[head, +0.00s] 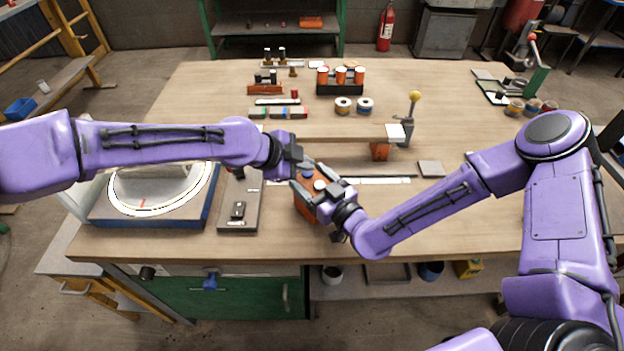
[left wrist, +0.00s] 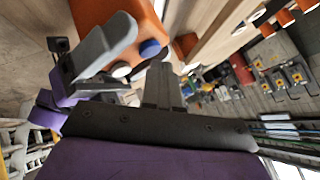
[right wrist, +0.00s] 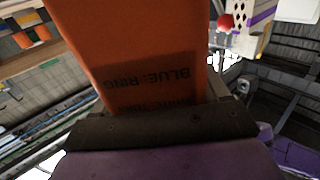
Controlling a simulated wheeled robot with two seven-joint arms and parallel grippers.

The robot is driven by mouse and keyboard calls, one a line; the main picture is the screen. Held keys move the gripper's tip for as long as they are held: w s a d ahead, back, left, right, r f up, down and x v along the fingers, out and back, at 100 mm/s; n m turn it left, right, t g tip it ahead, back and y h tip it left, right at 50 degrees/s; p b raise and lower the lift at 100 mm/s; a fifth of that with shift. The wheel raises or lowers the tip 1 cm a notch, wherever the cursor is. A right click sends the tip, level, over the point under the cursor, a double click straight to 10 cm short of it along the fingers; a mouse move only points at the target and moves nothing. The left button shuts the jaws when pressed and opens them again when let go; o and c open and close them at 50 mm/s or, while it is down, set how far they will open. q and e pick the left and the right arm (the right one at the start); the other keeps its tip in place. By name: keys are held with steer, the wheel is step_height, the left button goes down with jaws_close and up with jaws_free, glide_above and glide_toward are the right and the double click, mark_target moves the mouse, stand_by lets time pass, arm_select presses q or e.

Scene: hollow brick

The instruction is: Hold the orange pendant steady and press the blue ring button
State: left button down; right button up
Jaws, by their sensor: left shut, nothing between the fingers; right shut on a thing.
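The orange pendant (head: 304,207) is held over the front middle of the table. My right gripper (head: 322,193) is shut on it. In the right wrist view the pendant (right wrist: 135,45) fills the space between the fingers, with upside-down printing that reads "BLUE: RING" and a partly hidden line starting "WHITE". In the left wrist view a blue button (left wrist: 150,48) and a white button (left wrist: 121,70) show on its face, beside a grey finger of my right gripper. My left gripper (left wrist: 163,72) is shut and empty, its tips close to the buttons; contact cannot be told.
A round dial plate (head: 160,190) on a blue base stands at the left, with a grey switch plate (head: 239,205) beside it. Behind the pendant runs a wooden rail (head: 340,132). A yellow-knobbed lever (head: 414,97) stands behind right. The table's right front is clear.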

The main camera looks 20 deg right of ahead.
mark_target(305, 175)
arm_select(q)
steer(key=shift+r, duration=3)
arm_select(e)
steer(key=o, duration=1.3)
steer(key=shift+o, duration=0.2)
steer(key=v, duration=0.7)
steer(key=shift+s+d, duration=0.15)
steer(key=shift+s, duration=0.15)
arm_select(q)
steer(key=shift+f, duration=0.1)
